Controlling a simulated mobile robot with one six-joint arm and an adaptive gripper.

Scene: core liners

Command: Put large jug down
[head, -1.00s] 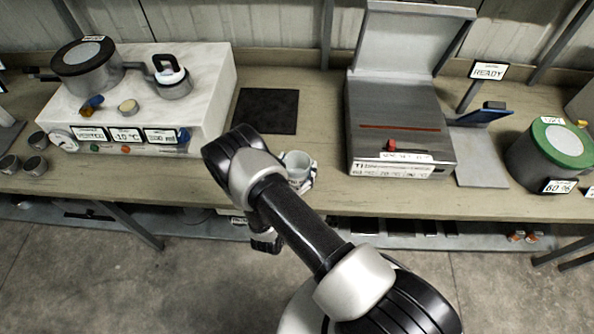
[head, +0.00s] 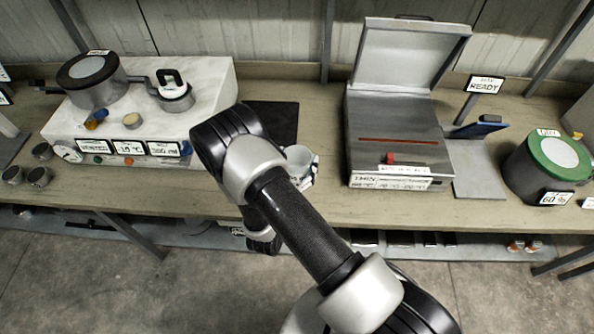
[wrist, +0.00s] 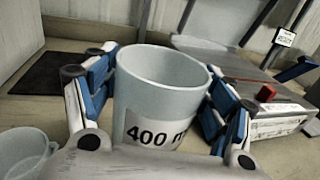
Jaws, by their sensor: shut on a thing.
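The large jug is a pale, open-topped cup (wrist: 160,92) with a "400 m…" label, upright in the wrist view. My gripper (wrist: 158,78) is shut on it, with blue-and-white fingers at its left and right sides. In the head view the jug (head: 300,156) shows just right of my arm, over the front part of the bench. Its base is hidden, so I cannot tell whether it touches the bench. A second pale cup (wrist: 24,152) stands at the lower left of the wrist view, partly cut off.
A dark mat (head: 275,118) lies behind my arm. A white heater block (head: 210,88) with pots stands left. A metal press with raised lid (head: 398,135) stands right, close to the jug. A green-lidded pot (head: 545,165) is at far right. Bare bench (head: 325,120) lies between mat and press.

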